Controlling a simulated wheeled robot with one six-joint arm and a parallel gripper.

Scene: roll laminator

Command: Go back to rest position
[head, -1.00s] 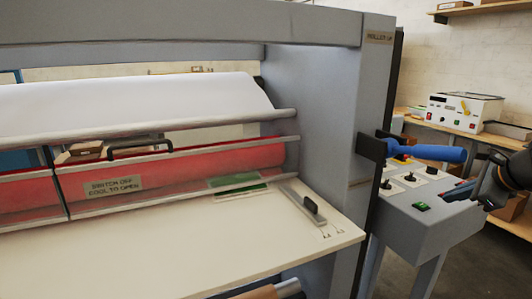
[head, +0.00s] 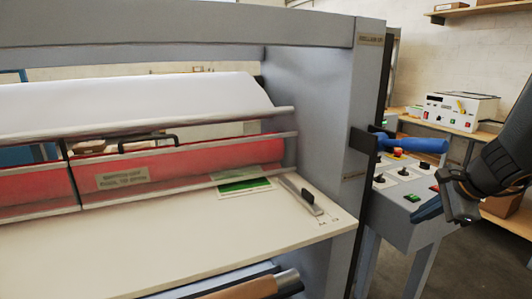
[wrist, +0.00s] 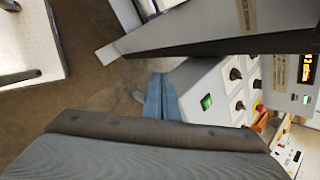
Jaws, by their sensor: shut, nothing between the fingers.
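My gripper (head: 426,210) is at the right of the head view, in front of the control box's near right edge. Its blue fingers are shut together with nothing between them. In the wrist view the fingers (wrist: 162,98) show at the centre, over the floor beside the control box. The control box (head: 395,215) carries black knobs, a green switch (head: 412,197) and a red and yellow button (head: 398,152). A blue-handled lever (head: 415,145) sticks out to the right from the laminator's side, clear of my gripper.
The roll laminator (head: 310,110) fills the left and middle, with a red roller (head: 200,159) and a cream feed table (head: 190,235). A bench with a white instrument (head: 460,110) stands behind at the right. Open floor shows at the lower right.

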